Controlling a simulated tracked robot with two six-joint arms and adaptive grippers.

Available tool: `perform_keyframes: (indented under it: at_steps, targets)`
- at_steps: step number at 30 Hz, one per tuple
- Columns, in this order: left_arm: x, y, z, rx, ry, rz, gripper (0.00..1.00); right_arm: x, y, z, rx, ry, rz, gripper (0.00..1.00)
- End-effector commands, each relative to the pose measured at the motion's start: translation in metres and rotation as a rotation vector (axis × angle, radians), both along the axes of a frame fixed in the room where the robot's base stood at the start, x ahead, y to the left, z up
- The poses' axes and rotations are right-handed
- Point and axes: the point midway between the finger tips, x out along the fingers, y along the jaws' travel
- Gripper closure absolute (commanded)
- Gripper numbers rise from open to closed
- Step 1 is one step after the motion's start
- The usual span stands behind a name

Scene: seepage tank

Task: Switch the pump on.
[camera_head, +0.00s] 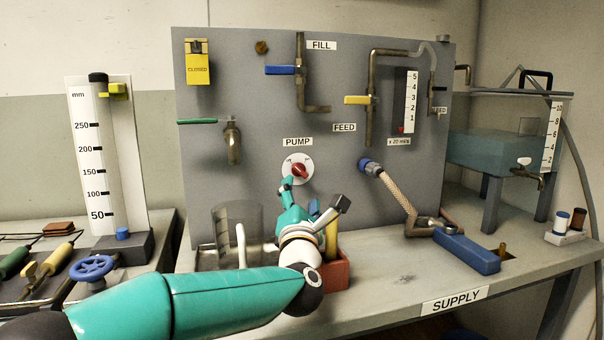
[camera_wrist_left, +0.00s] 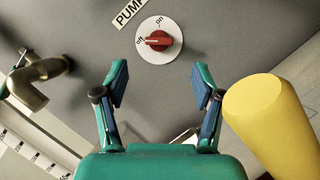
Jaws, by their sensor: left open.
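The pump switch is a red knob (camera_head: 299,171) on a round white dial below the PUMP label (camera_head: 297,142) on the grey panel. In the left wrist view the red knob (camera_wrist_left: 158,41) lies roughly crosswise, its pale mark toward the left of the dial. My left gripper (camera_head: 299,196) is just below the dial in the head view. In the left wrist view its fingers (camera_wrist_left: 160,80) are spread and empty, with the knob beyond them, apart from both. My right gripper is not in view.
A yellow cylinder (camera_wrist_left: 270,115) is close to the gripper's right finger. A red box (camera_head: 335,272) and a clear vessel (camera_head: 237,222) stand below the panel. A brass tap (camera_head: 233,145) is to the left, a hose (camera_head: 398,190) to the right. The panel around the dial is clear.

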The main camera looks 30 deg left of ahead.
Motion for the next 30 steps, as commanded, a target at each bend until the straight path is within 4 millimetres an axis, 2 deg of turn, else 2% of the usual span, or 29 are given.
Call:
perform_keyframes:
  at_steps: [6, 12, 18, 26, 30]
  targets:
    - [0.039, 0.025, 0.013, -0.001, 0.001, 0.001, 0.31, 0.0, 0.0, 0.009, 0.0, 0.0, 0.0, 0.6]
    - [0.062, 0.039, 0.021, 0.0, 0.001, -0.001, 0.31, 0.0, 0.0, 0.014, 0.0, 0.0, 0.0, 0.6]
    - [0.071, 0.045, 0.023, -0.001, 0.0, -0.002, 0.31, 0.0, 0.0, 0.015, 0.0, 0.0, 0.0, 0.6]
    - [0.072, 0.045, 0.023, -0.001, 0.0, -0.002, 0.31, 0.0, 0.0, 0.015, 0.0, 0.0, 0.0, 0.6]
    - [0.072, 0.045, 0.023, -0.001, 0.0, -0.002, 0.51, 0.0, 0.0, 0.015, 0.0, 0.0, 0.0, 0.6]
